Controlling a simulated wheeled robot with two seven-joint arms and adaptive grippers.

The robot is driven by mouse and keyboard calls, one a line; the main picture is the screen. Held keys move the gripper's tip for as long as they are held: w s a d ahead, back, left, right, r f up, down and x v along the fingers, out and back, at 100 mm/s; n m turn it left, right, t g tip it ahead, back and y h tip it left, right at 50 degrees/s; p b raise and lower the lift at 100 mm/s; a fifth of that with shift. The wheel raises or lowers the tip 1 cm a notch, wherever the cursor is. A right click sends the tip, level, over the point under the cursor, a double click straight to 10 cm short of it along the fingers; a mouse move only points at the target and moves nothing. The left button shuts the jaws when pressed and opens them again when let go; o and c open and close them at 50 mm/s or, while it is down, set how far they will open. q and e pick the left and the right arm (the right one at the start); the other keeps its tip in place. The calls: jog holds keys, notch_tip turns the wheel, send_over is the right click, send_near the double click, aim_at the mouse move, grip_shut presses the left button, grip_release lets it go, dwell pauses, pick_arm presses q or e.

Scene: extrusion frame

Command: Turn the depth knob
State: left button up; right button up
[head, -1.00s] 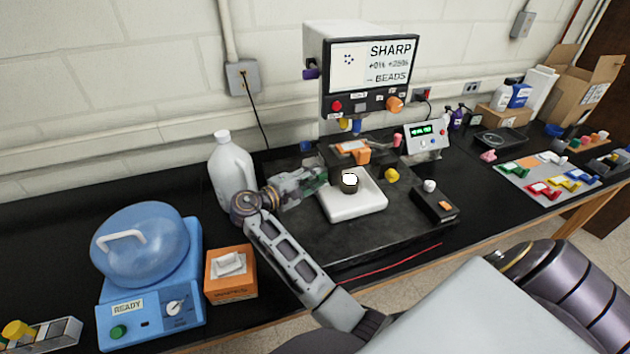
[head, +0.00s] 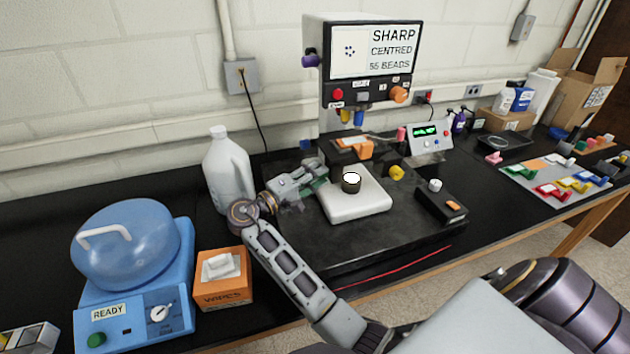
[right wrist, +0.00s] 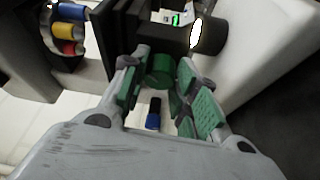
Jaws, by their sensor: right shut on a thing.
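The microscope-like instrument has a screen (head: 375,50) that reads SHARP, CENTRED, 55 BEADS. Its white stage block (head: 357,203) carries a dark round piece with a bright white top (head: 351,182). My right gripper (head: 315,180) reaches in at the left side of the stage. In the right wrist view its green-padded fingers (right wrist: 160,85) are shut on a green knob (right wrist: 160,68). The knob's label does not show, so I cannot tell by name whether it is the depth knob. The fingers hide much of it in the head view. My left gripper is not in view.
A white jug (head: 228,170) stands close left of my right gripper. A blue centrifuge (head: 135,290) and a wipes box (head: 222,290) stand at the left. A small black box (head: 440,207) and a green-display meter (head: 430,138) stand right of the stage. A red wire crosses the front.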

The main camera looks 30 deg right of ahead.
jog(key=shift+f+b, duration=0.2)
jog(key=shift+b, duration=0.1)
dwell(0.4)
jog(key=o, duration=1)
jog(key=shift+r, duration=0.1)
jog(key=shift+r, duration=0.1)
